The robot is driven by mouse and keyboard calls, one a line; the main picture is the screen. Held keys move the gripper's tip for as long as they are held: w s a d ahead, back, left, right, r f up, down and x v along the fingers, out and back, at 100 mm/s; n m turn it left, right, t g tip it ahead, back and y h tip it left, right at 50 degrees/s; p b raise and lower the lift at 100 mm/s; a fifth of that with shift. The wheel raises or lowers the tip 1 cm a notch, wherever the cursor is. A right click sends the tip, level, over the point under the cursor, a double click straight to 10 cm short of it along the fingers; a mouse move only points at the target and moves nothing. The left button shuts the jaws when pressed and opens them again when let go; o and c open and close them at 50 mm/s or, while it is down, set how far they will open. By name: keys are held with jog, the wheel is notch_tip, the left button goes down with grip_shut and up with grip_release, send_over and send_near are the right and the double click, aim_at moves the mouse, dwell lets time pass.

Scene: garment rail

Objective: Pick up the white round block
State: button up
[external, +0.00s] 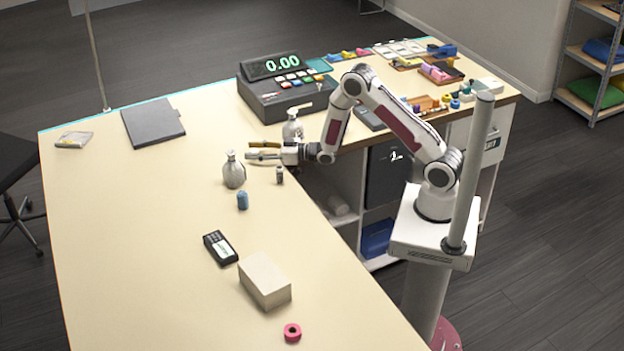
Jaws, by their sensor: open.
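My gripper (254,151) is open and empty. It points left, above the table near the middle, between two pale grey round bottles. One bottle (234,173) stands just in front of the fingertips; the other (292,130) stands behind the gripper. A small grey cylinder (280,175) and a small blue cylinder (243,201) stand on the table in front of the gripper.
A cash register (285,88) stands behind the gripper. A dark card reader (220,248), a beige box (265,281) and a pink ring (292,332) lie toward the front. A grey folder (153,122) lies at the back left. Small coloured items crowd the right end. The left side is mostly clear.

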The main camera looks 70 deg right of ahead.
aim_at(254, 150)
grip_shut()
jog(key=shift+r, duration=0.15)
jog(key=shift+r, duration=4.9)
